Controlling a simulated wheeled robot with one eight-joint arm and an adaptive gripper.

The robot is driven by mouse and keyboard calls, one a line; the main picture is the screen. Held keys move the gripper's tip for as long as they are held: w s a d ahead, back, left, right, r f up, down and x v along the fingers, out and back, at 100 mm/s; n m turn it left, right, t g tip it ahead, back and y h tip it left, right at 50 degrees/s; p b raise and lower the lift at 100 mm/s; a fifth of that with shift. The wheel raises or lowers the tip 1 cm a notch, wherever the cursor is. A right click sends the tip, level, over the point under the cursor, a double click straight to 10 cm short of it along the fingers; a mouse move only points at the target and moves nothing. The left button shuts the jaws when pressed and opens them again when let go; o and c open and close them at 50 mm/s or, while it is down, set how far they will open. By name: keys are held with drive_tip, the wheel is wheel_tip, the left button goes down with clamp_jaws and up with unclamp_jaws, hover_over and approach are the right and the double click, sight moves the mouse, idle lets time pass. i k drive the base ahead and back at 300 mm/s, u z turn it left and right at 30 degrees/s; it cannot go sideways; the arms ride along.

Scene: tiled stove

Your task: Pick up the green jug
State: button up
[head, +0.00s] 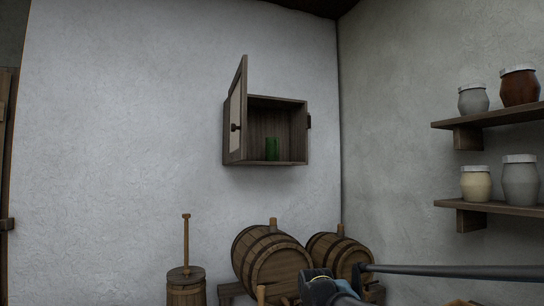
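The green jug (272,148) stands upright inside a small wooden wall cabinet (266,164) in the head view. It is on the cabinet floor, a little left of the middle of the opening. The cabinet door (236,114) is swung open at the left side, and a dark handle shows on it. Parts of my arm show at the bottom of the view, well below the cabinet and to its right. My gripper cannot be made out in this view.
Two wooden barrels (271,264) lie on a low stand below the cabinet. A wooden churn (186,288) with an upright stick stands to their left. Two shelves (490,207) with several jars are on the right wall. The wall around the cabinet is bare.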

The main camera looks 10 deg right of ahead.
sight(272, 144)
drive_tip(key=k, duration=0.5)
drive_tip(key=u, duration=0.2)
drive_tip(key=i, duration=1.5)
drive_tip(key=z, duration=0.3)
